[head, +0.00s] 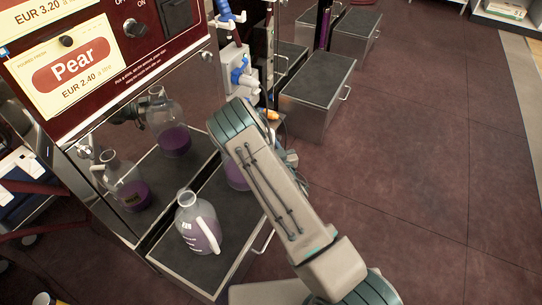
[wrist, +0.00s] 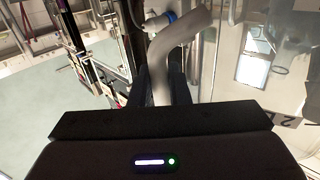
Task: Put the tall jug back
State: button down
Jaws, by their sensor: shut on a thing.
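A jug with purple liquid (head: 237,174) is mostly hidden behind my arm in the head view. Only its purple lower part shows, above the dark tray. In the wrist view, a grey curved handle (wrist: 176,52) lies between the dark fingers of my gripper (wrist: 166,84), which is shut on it. My gripper is hidden behind my arm in the head view. I cannot tell whether the held jug touches the tray. A second clear jug (head: 200,225) with purple liquid and a pale handle stands upright on the near part of the tray.
The dark tray (head: 205,268) juts out below a mirror-like panel (head: 100,140), which reflects two jugs. Above is a Pear sign (head: 72,63). The neighbouring station has a grey-topped box (head: 318,80) and blue-and-white pump parts (head: 240,75). The floor at right is clear.

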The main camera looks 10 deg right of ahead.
jog(key=shift+w+a+f, duration=0.1)
jog(key=shift+a+f, duration=0.15)
jog(key=shift+f+b, duration=0.8)
jog(key=shift+f, duration=0.95)
jog(key=shift+f, duration=0.15)
jog(key=c, duration=1.4)
grip_release()
jog(key=shift+f, duration=0.1)
jog(key=shift+o, duration=0.2)
